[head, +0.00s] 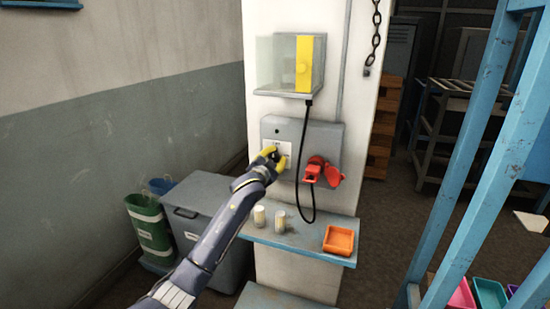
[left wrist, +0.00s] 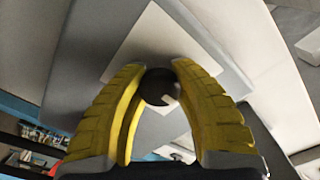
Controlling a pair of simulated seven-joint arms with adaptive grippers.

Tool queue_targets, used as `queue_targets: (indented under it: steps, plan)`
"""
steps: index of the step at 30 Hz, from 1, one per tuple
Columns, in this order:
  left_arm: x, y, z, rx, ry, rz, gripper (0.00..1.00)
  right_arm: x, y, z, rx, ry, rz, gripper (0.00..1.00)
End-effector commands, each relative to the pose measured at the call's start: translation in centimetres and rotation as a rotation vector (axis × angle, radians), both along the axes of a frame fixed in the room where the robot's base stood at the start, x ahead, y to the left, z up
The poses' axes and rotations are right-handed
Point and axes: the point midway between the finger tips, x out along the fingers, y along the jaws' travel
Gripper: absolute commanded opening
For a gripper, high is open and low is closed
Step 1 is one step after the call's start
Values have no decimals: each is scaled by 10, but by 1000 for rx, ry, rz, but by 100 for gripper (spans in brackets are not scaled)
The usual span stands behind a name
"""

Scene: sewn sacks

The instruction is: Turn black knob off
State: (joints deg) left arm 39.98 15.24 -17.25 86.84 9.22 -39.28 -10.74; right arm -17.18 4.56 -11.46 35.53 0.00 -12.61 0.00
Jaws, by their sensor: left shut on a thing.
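The black knob (left wrist: 159,87) shows in the left wrist view as a dark round piece between my two yellow fingertips, in front of a white plate (left wrist: 155,40). In the head view the white plate sits on a grey panel (head: 328,135) on the pale pillar. My left gripper (head: 274,157) is at the plate, its yellow fingers on either side of the knob. In the left wrist view the left gripper (left wrist: 157,80) is shut on the knob. The knob's turned position cannot be told. My right gripper is not in view.
A red plug and socket (head: 322,172) with a hanging black cable sit right of the plate. A box with a yellow front strip (head: 304,63) is above. Below, a blue shelf (head: 300,244) holds two pale cylinders (head: 270,219) and an orange tray (head: 339,240). A grey bin (head: 205,215) stands left.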

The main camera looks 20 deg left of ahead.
Motion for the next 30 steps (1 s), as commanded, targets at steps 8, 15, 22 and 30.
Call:
queue_targets:
  steps: [8,15,22,30]
  plan:
    - [0,2,-2,0,4,3,31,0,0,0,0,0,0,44]
    - [0,1,-1,0,2,1,58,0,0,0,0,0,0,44]
    - [0,0,-1,0,1,0,59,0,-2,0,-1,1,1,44]
    - [-16,1,-1,0,1,-1,59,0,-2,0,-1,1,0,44]
